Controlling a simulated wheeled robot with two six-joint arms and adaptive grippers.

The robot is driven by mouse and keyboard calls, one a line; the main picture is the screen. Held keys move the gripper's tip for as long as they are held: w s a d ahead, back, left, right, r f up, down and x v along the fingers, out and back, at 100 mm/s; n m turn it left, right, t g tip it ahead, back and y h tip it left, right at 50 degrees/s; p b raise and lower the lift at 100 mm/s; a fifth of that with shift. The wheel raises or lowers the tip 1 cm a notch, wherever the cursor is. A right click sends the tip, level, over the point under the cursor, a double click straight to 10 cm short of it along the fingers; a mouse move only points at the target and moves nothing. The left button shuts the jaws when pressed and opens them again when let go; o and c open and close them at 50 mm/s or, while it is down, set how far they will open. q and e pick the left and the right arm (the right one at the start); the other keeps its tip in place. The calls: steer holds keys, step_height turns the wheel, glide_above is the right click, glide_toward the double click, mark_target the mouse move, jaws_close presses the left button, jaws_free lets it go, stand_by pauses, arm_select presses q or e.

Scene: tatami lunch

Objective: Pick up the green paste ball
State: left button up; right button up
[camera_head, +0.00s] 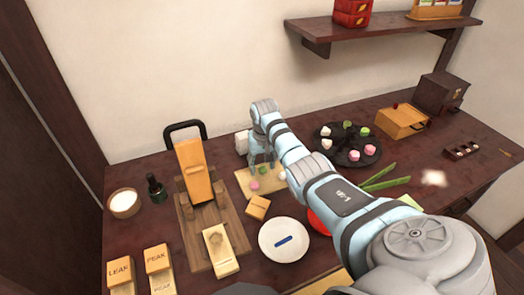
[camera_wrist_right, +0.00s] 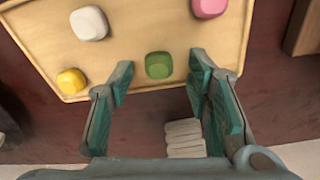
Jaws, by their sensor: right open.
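The green paste ball (camera_wrist_right: 159,65) lies on a light wooden board (camera_wrist_right: 130,40) in the right wrist view, near the board's edge. In the head view it is a small green spot (camera_head: 263,169) below my right gripper (camera_head: 262,158). My right gripper (camera_wrist_right: 158,82) is open, its two fingers on either side of the ball in the picture, with nothing held. Whether the fingertips reach the ball's height, I cannot tell. On the same board are a white ball (camera_wrist_right: 89,23), a yellow ball (camera_wrist_right: 71,81) and a pink ball (camera_wrist_right: 210,8). My left gripper is not in view.
A white stack (camera_wrist_right: 185,138) lies beyond the board. A wooden plane-like tool (camera_head: 194,170) stands to the left. A white plate (camera_head: 283,250) is in front. A black tray (camera_head: 348,158) with several sweets is to the right. A shelf (camera_head: 380,30) hangs on the wall.

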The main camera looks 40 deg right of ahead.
steer(key=shift+f, duration=0.55)
steer(key=shift+r, duration=0.15)
steer(key=c, duration=0.9)
